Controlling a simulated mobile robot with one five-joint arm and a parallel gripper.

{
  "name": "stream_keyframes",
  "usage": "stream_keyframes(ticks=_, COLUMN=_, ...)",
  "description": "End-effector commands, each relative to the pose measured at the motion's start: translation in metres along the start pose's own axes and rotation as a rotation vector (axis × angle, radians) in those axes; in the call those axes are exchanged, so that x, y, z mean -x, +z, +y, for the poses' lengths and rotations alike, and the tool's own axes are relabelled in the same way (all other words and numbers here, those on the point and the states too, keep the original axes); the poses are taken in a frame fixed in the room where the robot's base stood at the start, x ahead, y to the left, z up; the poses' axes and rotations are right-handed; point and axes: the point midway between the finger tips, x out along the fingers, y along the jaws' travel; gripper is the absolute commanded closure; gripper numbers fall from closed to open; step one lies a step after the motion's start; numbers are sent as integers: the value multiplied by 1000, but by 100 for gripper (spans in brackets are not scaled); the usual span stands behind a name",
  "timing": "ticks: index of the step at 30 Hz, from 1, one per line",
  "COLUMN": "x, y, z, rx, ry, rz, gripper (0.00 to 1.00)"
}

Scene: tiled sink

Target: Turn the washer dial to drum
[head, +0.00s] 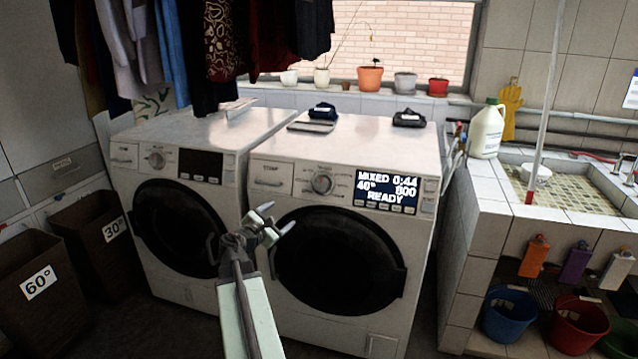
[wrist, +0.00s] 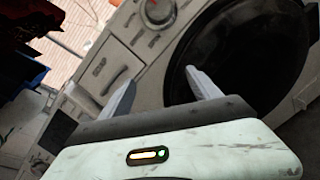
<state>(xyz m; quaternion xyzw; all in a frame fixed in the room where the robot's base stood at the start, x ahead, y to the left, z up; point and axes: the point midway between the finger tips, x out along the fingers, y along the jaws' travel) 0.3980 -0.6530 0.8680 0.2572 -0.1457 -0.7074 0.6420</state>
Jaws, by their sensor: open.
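The right washer (head: 345,150) has a round grey dial (head: 322,183) between its drawer and its lit display (head: 386,190), which reads MIXED 0:44, 40°, 800, READY. The dial also shows at the top of the wrist view (wrist: 158,10), with a reddish ring or mark on it. The left washer (head: 190,135) has a similar dial (head: 156,160) and a dark display. My gripper (head: 281,216) is open and empty, in front of the washers, below and left of the right washer's dial and apart from it. Its two fingers (wrist: 159,77) point toward the right washer's front in the wrist view.
Clothes (head: 222,45) hang above the left washer. Dark items (head: 410,118) lie on the right washer's top. Brown bins (head: 92,235) stand at left. A tiled sink (head: 560,190) with buckets (head: 508,312) below stands at right. The round black door (head: 335,258) is below the dial.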

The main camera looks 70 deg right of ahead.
Motion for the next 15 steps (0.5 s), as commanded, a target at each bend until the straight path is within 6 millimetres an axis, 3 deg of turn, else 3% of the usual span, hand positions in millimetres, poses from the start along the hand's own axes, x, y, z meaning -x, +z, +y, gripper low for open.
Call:
stream_keyframes(ticks=1, x=-22, y=35, z=-10, rx=115, ry=12, rz=-61, gripper=28)
stream_keyframes(ticks=3, x=-39, y=65, z=-20, rx=258, ry=28, rz=-121, gripper=28)
stream_keyframes(ticks=6, x=-52, y=87, z=-28, rx=379, ry=35, rz=-167, gripper=28)
stream_keyframes(ticks=15, x=-64, y=93, z=-29, rx=414, ry=37, rz=-178, gripper=28)
